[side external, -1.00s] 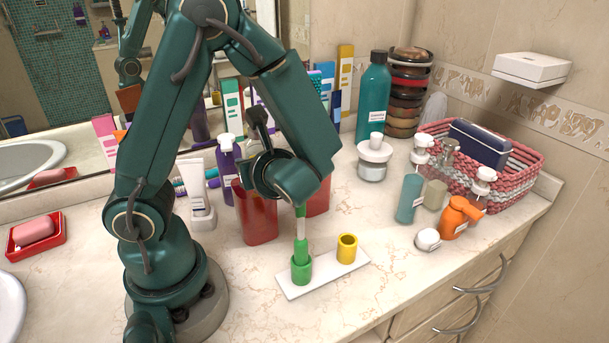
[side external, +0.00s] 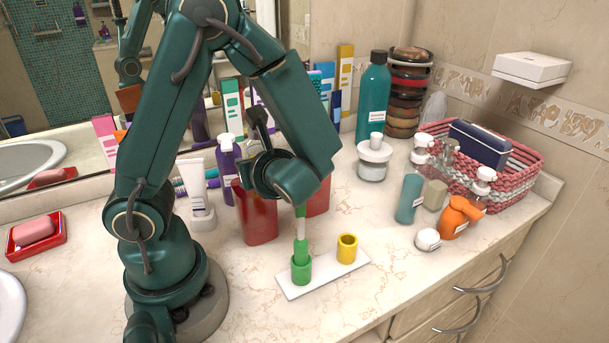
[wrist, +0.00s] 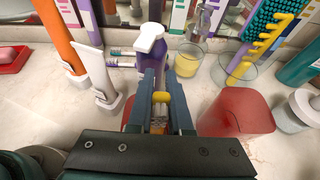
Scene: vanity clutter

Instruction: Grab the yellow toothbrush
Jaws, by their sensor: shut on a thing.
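In the wrist view my gripper (wrist: 161,92) is shut on a yellow piece (wrist: 161,99), which looks like part of the yellow toothbrush. Only a short stretch of it shows between the fingers; the rest is hidden by my gripper. A green toothbrush (side external: 301,232) stands upright in a green holder (side external: 301,270). A yellow holder (side external: 347,249) beside it looks empty. Both holders are on a white tray (side external: 318,277).
A purple pump bottle (wrist: 152,58) stands just beyond my fingers, with a red cup (wrist: 236,112) to the right. A white tube (side external: 197,190) stands left of the cups. Several bottles and a pink basket (side external: 520,178) are at right. The counter front is mostly clear.

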